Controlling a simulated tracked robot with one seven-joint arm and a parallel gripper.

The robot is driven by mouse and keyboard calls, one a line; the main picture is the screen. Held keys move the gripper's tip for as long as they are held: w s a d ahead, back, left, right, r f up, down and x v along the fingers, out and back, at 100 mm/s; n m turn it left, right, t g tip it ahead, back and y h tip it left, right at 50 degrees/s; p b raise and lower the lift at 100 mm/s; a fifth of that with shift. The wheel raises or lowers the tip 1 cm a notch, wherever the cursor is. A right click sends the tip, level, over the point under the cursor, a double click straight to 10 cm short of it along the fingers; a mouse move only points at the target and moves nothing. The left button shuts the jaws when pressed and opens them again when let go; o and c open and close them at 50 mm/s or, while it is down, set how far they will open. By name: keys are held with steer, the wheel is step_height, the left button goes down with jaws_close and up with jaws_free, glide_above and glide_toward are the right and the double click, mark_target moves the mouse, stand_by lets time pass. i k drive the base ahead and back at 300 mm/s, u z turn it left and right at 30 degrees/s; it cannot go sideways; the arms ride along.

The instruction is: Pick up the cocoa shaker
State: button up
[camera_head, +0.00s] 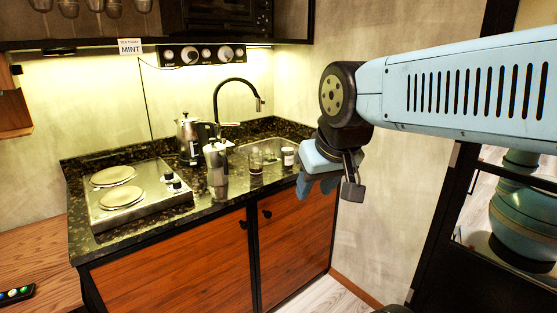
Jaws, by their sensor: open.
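A small jar with a white band and dark ends (288,156) stands upright at the right of the dark stone counter, near the sink; it looks like the cocoa shaker, but its label is too small to read. My gripper (328,186) is open and empty. It hangs in front of the counter's right end, to the right of the jar and a little lower in the picture. It does not appear to touch anything. The jar is in clear view.
Left of the jar stand a glass with dark contents (256,163), a metal pot (217,172) and a kettle (188,138). A two-plate hob (135,198) fills the left. A black tap (237,82) arches over the sink. Wooden cabinet doors (292,238) are below.

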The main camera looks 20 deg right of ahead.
mark_target(287, 152)
steer(key=u, duration=0.1)
steer(key=i, duration=1)
steer(key=z, duration=0.1)
